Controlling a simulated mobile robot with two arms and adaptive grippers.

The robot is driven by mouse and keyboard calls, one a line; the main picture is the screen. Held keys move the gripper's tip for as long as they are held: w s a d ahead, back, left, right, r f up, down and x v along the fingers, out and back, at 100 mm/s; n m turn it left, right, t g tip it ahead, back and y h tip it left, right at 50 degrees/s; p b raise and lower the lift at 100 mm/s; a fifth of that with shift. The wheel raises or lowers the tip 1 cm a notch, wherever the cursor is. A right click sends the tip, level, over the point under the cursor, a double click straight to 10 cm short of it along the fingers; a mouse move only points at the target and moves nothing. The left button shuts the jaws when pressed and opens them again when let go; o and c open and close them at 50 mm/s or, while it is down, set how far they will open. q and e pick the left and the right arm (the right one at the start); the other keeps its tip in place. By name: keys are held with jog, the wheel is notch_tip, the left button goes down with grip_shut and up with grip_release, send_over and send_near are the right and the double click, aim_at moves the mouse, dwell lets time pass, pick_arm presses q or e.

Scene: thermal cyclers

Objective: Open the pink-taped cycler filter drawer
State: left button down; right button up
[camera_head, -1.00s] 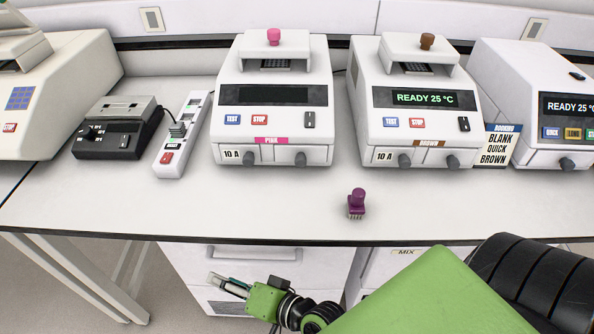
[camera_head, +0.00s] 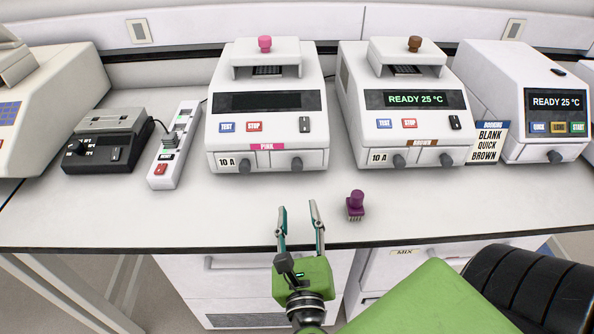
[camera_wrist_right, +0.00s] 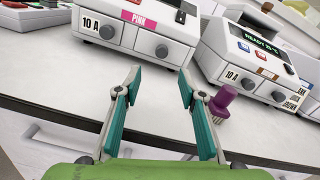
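The pink-taped cycler (camera_head: 266,110) stands on the bench, with a pink strip of tape (camera_head: 267,147) on its lower front and a dark display. Below the tape are two small front panels, each with a dark knob: a left knob (camera_head: 244,166) by the "10 A" label and a right knob (camera_head: 297,164). Both panels look closed. In the right wrist view the pink tape (camera_wrist_right: 138,18) and the cycler's front show ahead. My right gripper (camera_head: 298,206) is open and empty, over the bench's front edge and short of the cycler. My left gripper is not in view.
A purple-handled block (camera_head: 356,204) stands on the bench just right of my right gripper. The brown-taped cycler (camera_head: 405,110) stands to the right with a booking card (camera_head: 487,142). A power strip (camera_head: 173,145) lies to the left. The bench before the pink-taped cycler is clear.

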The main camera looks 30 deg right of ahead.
aim_at(297, 169)
jog(key=shift+d, duration=0.3)
jog(key=p+x, duration=0.4)
jog(key=x, duration=0.8)
jog(key=shift+w+d+p, duration=0.35)
jog(key=shift+w, duration=0.3)
grip_shut()
jog(key=shift+s+f, duration=0.1)
jog(key=shift+s, duration=0.05)
